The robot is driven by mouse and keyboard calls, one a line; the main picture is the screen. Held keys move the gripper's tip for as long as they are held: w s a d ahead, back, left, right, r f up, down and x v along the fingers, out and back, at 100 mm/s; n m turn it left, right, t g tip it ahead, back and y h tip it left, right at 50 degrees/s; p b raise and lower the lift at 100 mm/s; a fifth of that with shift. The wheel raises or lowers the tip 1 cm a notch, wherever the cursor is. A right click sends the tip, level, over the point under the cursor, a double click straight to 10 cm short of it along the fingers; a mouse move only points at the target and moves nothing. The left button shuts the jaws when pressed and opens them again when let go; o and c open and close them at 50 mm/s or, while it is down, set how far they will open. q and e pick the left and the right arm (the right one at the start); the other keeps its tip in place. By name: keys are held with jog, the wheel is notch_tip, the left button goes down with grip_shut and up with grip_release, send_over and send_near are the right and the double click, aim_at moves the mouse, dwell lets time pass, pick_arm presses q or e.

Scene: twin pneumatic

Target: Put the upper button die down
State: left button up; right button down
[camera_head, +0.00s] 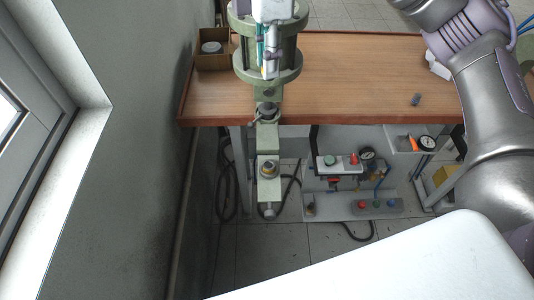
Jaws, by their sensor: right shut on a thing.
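My right arm (487,115) fills the right side of the head view. Its wrist end runs out of the top edge, and I cannot make out its gripper fingers or anything between them. My left gripper is not in view. I cannot pick out the upper button die with certainty. A small dark grey piece (416,99) lies on the wooden table (350,75) near its front edge, too small to identify. The green press (266,75) stands at the table's left part. Its lower arm (267,140) reaches forward past the front edge and carries a round brass-coloured fitting (268,169).
A cardboard box (214,60) with a round white item stands at the table's back left. A white object (437,66) is partly behind my arm. Below the table are a control panel (350,205), gauges and hoses. A wall is close on the left. The table's middle is clear.

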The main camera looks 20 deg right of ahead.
jog(key=p, duration=0.1)
send_over(268, 166)
notch_tip(268, 166, down, 22)
jog(key=shift+r, duration=0.2)
jog(key=shift+f, duration=0.95)
notch_tip(268, 166, down, 3)
jog(key=shift+r+p, duration=0.1)
jog(key=shift+p, duration=0.35)
jog(key=shift+f, duration=0.25)
jog(key=c, duration=0.9)
grip_release()
jog(key=shift+c, duration=0.2)
jog(key=shift+r, duration=0.1)
